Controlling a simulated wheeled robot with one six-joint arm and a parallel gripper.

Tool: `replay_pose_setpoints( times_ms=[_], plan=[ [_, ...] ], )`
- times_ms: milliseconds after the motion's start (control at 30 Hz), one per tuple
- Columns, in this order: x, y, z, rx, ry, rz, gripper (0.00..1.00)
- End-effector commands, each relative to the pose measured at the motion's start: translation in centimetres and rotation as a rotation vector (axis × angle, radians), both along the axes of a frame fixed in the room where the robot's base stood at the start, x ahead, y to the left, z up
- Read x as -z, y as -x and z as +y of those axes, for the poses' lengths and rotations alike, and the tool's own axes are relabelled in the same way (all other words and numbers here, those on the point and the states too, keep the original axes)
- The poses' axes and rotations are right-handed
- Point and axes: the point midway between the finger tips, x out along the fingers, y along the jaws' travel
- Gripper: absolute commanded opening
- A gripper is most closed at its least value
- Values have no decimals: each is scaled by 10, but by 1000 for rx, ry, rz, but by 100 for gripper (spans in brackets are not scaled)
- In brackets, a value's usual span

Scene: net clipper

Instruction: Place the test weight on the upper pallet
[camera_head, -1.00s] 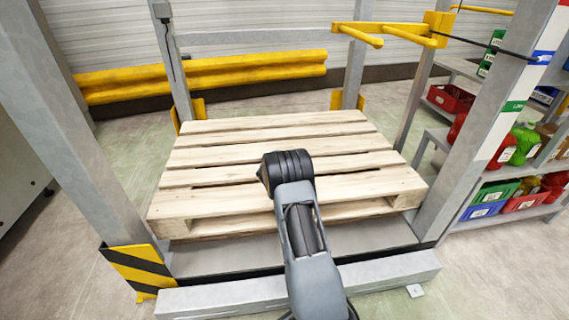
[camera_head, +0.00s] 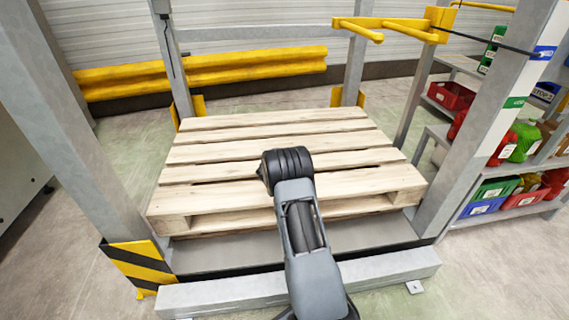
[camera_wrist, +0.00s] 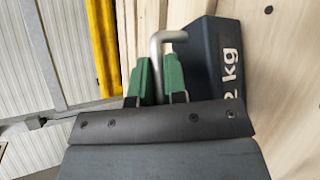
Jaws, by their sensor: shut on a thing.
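The test weight (camera_wrist: 208,62) is a dark block marked "2 kg" with a bent metal handle. It shows in the wrist view, to the right of the green fingers of my gripper (camera_wrist: 158,82). The gripper is shut on the weight's handle. In the head view my dark wrist is over the middle of the wooden pallet (camera_head: 215,152), and it hides the fingers and the weight. The visible pallet top is otherwise bare.
Grey posts (camera_head: 75,130) stand left and right of the pallet, with a grey step (camera_head: 220,296) in front. A yellow fork-like bracket (camera_head: 395,28) juts in at the upper right. A yellow rail (camera_head: 210,68) runs behind. Shelves with coloured bins (camera_head: 485,205) stand at the right.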

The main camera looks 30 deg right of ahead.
Motion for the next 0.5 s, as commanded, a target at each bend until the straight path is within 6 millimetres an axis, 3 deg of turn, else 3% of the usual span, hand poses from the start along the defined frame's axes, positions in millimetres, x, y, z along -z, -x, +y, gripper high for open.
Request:
replay_pose_setpoints(
  times_ms=[33, 500],
  plan=[
    [-6, -2, -1, 1, 8, -11, 0],
    [0, -2, -1, 1, 8, -11, 0]
  ],
)
